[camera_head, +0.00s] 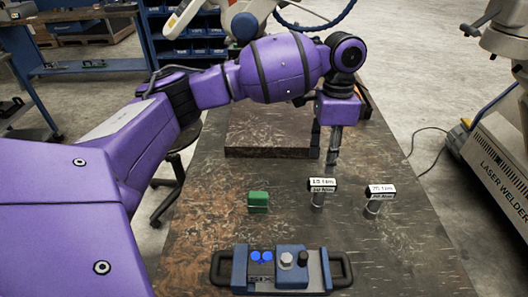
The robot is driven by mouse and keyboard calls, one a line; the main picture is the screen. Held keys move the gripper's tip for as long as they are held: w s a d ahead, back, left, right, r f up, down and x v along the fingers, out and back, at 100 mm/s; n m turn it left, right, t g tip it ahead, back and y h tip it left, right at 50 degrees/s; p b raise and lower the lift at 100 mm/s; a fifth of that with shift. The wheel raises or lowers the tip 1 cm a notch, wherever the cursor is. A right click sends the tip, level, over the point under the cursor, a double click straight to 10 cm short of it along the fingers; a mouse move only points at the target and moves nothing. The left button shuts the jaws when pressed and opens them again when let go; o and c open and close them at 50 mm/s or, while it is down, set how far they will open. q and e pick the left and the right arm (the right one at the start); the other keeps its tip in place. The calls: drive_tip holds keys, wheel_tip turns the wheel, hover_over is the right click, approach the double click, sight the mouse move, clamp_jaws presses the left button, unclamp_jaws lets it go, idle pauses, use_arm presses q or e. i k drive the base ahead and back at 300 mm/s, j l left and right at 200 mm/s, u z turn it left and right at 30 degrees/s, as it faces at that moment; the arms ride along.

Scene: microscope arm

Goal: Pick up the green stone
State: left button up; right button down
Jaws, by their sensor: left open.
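The green stone (258,201) is a small green block on the brown table, left of two labelled pieces. My left arm is purple and reaches in from the left across the back of the table. My left gripper (324,146) points down, open, beyond and to the right of the green stone and apart from it. Its fingers hang by the right end of a raised brown slab. My right gripper is not in view.
Two small posts with white labels, a left one (322,192) and a right one (378,199), stand right of the stone. A blue control box (282,270) with black handles lies at the front. The brown slab (262,140) is behind. Bare table (210,235) surrounds the stone.

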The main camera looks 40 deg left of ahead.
sight(258, 201)
drive_tip(key=u, duration=1.1)
drive_tip(key=k, duration=0.5)
